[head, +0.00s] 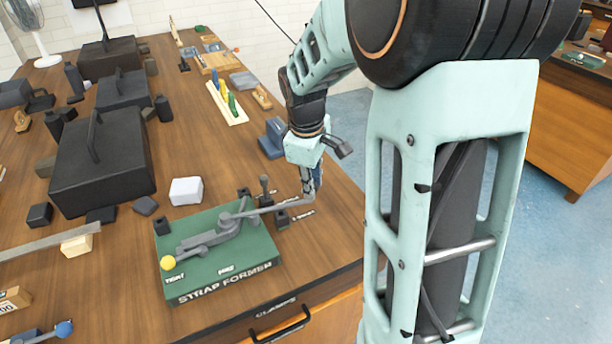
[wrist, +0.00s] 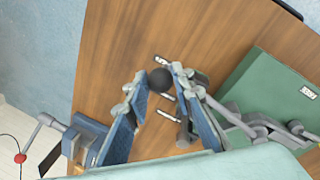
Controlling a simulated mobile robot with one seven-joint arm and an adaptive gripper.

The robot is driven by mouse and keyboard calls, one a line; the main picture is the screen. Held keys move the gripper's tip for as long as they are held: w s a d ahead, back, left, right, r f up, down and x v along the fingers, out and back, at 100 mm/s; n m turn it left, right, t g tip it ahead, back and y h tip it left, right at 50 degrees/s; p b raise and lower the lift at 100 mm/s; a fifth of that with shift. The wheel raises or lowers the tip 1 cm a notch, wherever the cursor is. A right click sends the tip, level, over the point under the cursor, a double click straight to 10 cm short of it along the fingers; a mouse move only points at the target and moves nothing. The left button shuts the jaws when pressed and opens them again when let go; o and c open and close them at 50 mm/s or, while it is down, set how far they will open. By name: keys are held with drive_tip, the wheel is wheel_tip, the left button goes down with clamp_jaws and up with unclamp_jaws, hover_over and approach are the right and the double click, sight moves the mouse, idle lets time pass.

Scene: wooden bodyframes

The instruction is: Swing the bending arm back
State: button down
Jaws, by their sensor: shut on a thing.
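The strap former has a green base (head: 215,285) on the wooden bench, also at the right of the wrist view (wrist: 265,85). Its grey bending arm (head: 262,210) reaches right from the pivot, past the base's edge, to my gripper (head: 309,188). In the wrist view, a dark round knob (wrist: 160,79) is between the tips of my gripper (wrist: 158,82), which is shut on the arm's handle end. The arm's bar (wrist: 225,112) runs from there to the base. A lever with a yellow ball (head: 168,262) lies at the base's front left, near the "TIGHT" label.
A small dark upright post (head: 264,188) stands near the bending arm. A blue-grey vise-like tool (head: 272,138) sits behind the gripper. The bench's right edge is close by.

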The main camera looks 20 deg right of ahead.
drive_tip(key=s+a+m+g+b, duration=0.1)
drive_tip(key=s+a+m+b, duration=0.1)
drive_tip(key=s+m, duration=0.4)
drive_tip(key=shift+s+a+h, duration=0.3)
drive_tip(key=shift+s+a, duration=0.35)
drive_tip(key=shift+s, duration=1.45)
drive_tip(key=c, duration=1.7)
unclamp_jaws()
drive_tip(key=shift+s+a, duration=0.1)
drive_tip(key=shift+s, duration=0.05)
drive_tip(key=shift+o, duration=0.2)
